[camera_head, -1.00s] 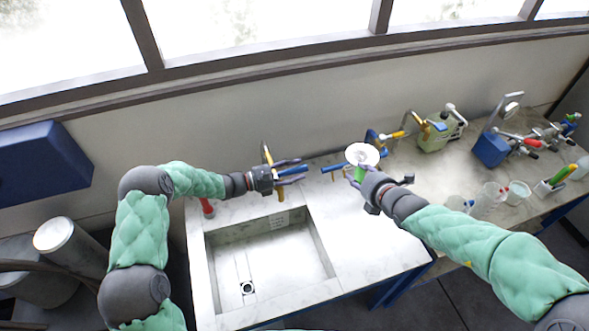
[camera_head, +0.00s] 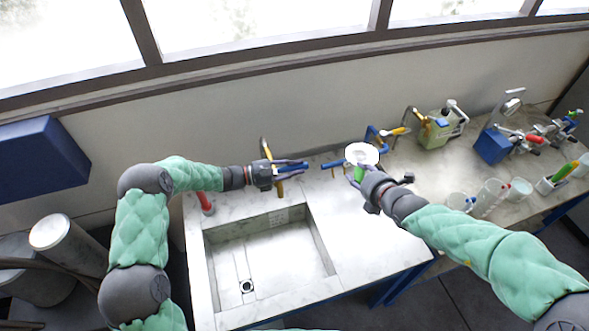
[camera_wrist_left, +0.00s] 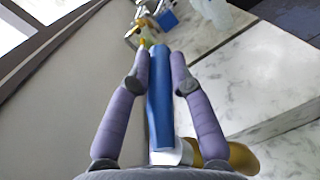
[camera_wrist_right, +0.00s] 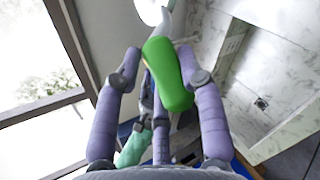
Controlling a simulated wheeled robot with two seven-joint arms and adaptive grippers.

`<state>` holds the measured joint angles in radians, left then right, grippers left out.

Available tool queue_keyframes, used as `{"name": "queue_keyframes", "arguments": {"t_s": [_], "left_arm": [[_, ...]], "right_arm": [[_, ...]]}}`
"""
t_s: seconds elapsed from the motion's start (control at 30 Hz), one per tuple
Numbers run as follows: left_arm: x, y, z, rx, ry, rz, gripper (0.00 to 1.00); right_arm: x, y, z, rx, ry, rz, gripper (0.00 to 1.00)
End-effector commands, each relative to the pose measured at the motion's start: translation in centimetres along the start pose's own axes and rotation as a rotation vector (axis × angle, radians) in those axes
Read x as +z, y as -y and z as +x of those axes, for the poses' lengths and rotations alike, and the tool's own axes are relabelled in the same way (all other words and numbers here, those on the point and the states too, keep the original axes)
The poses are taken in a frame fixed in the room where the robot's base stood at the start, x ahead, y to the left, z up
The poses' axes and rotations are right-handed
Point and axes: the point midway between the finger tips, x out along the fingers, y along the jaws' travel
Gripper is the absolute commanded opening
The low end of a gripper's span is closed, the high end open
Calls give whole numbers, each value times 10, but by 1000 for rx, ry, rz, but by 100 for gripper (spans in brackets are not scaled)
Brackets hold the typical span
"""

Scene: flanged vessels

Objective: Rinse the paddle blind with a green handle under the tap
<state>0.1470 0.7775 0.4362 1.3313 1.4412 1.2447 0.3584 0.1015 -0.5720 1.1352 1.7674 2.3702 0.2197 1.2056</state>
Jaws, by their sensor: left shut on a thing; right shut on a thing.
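The paddle blind shows as a white disc (camera_head: 362,154) with a green handle (camera_wrist_right: 168,75). My right gripper (camera_head: 357,176) is shut on the green handle and holds the disc over the counter, right of the sink. A brass-coloured tap (camera_head: 266,150) stands behind the sink (camera_head: 270,250). My left gripper (camera_head: 303,168) is shut around a blue bar (camera_wrist_left: 159,100) at the tap, which looks like its lever. The fingers lie along both sides of the bar. My left gripper hides part of the tap. The disc is apart from the tap, to its right.
A red-topped item (camera_head: 206,202) stands left of the sink. The drain (camera_head: 247,287) is clear.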

Motion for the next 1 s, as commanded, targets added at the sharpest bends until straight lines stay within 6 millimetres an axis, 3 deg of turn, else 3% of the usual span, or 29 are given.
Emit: {"name": "queue_keyframes", "arguments": {"t_s": [0.27,0.3,0.37,0.77,1.0], "left_arm": [[3,-2,0,-2,2,4,0],[3,-2,0,-2,1,4,30],[3,-2,0,-2,1,4,46],[1,-1,-3,-2,0,1,46],[1,-1,-34,1,-1,1,46]], "right_arm": [[3,-3,-1,5,6,-2,0],[3,-3,-1,5,6,-2,0],[3,-3,-1,5,6,-2,0],[3,-2,-1,5,6,-2,0],[3,-2,-1,5,6,-2,0]]}}
